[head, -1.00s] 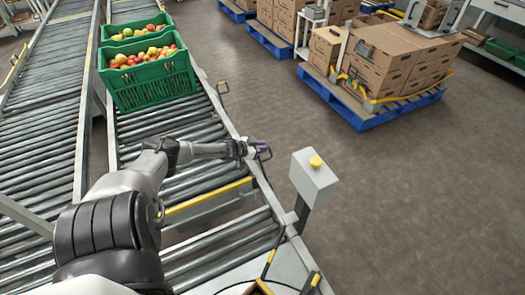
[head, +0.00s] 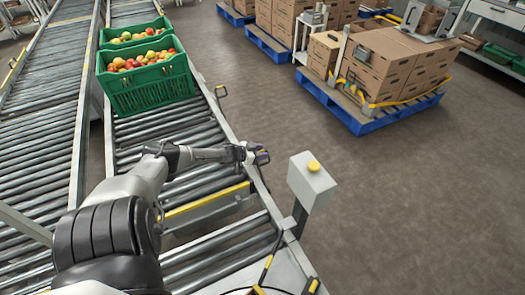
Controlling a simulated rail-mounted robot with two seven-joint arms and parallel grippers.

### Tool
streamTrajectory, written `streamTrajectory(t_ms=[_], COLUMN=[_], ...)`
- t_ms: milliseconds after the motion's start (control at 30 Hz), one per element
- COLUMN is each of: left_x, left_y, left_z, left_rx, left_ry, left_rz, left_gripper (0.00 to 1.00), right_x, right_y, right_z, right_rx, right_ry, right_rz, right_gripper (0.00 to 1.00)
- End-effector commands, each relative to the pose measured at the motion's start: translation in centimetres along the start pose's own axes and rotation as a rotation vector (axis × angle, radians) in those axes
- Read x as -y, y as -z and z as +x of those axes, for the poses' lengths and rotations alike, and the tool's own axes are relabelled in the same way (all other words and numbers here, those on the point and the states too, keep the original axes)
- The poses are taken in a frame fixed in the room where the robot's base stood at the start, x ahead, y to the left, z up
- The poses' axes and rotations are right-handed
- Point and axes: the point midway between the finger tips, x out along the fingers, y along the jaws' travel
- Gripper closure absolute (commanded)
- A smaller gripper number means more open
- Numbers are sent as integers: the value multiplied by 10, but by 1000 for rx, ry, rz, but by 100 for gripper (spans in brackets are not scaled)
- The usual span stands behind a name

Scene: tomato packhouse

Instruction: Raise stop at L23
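A yellow-edged bar (head: 207,201) lies across the near roller lane, low between the side rails; it may be the stop, but no L23 label is readable. My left arm reaches over the rollers from the lower left. My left gripper (head: 262,156) is at the lane's right side rail, beyond the bar's right end and left of a grey post box (head: 311,184) with a yellow button (head: 313,166). The fingers are small and dark, so whether they are open or hold anything is unclear. My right gripper is out of view.
Two green crates of tomatoes (head: 147,86) stand on the rollers farther up the lane. A small loop bracket (head: 220,91) sticks out from the right rail. Cartons on a blue pallet (head: 373,127) stand at the upper right. The floor right of the post is clear.

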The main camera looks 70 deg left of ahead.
Motion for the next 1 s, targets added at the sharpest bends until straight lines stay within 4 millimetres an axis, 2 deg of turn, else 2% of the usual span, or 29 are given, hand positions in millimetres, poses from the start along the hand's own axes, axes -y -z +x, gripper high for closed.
streamTrajectory(t_ms=[33,333,467,667,1000], left_x=[0,2,2,2,0], left_y=[-11,-9,-7,-1,3], left_z=[-3,-4,-10,-37,-94], left_rx=[22,21,22,19,10], left_ry=[4,5,5,5,2], left_rz=[5,5,5,4,0], left_gripper=[61,61,61,61,61], right_x=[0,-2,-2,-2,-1], right_y=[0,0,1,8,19], right_z=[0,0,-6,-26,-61], right_rx=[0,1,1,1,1], right_ry=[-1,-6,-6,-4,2], right_rz=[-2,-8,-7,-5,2], right_gripper=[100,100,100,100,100])
